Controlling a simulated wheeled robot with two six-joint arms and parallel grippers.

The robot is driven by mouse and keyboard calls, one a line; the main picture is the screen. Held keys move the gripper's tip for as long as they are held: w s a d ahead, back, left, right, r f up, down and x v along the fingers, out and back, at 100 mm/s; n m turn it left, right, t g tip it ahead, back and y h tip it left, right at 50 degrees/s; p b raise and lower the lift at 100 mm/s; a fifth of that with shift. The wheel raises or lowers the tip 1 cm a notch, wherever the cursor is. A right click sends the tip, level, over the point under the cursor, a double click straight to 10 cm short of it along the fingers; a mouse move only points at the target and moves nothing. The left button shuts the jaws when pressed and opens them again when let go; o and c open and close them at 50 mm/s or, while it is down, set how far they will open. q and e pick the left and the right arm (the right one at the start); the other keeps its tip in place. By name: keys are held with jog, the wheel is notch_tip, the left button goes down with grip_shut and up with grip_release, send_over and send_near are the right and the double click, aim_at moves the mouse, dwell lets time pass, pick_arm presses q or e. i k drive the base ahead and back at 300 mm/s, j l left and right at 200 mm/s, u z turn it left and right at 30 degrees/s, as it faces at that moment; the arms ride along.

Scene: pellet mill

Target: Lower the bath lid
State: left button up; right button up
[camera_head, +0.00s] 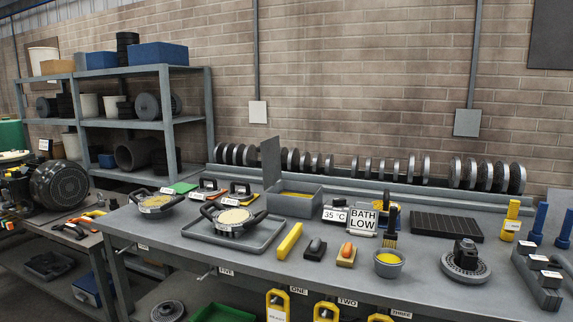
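The bath is a grey open box (291,207) near the back middle of the bench, with a yellowish content showing inside. Its lid is a flat grey plate (271,162) standing upright at the left end of the box, so the bath is open. A white sign reading 35 °C (335,216) and a sign reading BATH LOW (363,221) stand just right of the bath. Neither of my grippers shows in the head view.
Two round dishes with black handles stand left of the bath, one on a grey tray (260,246). Several discs line the back rail (440,190).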

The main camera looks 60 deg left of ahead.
aim_at(270, 149)
jog(key=k+j+u, duration=0.1)
jog(key=j, duration=0.35)
jog(key=k+j+u, duration=0.1)
jog(key=k+j, duration=0.2)
jog(key=j, duration=0.15)
jog(key=k+j+u, duration=0.1)
jog(key=j, duration=0.4)
jog(key=k+j+u, duration=0.1)
jog(key=j, duration=0.35)
jog(key=k+j+u, duration=0.1)
jog(key=k+j, duration=0.15)
jog(key=j, duration=0.25)
jog(key=k+j+u, duration=0.1)
jog(key=j, duration=0.45)
jog(key=k+j+u, duration=0.1)
jog(key=j, duration=0.4)
jog(key=k+j+u, duration=0.1)
jog(key=j, duration=0.4)
jog(key=j+z, duration=0.1)
jog(key=z, duration=0.3)
jog(key=k+j+z, duration=0.25)
jog(key=j+z, duration=0.15)
jog(key=k+j+z, duration=0.4)
jog(key=i+l, duration=0.05)
jog(key=i, duration=0.05)
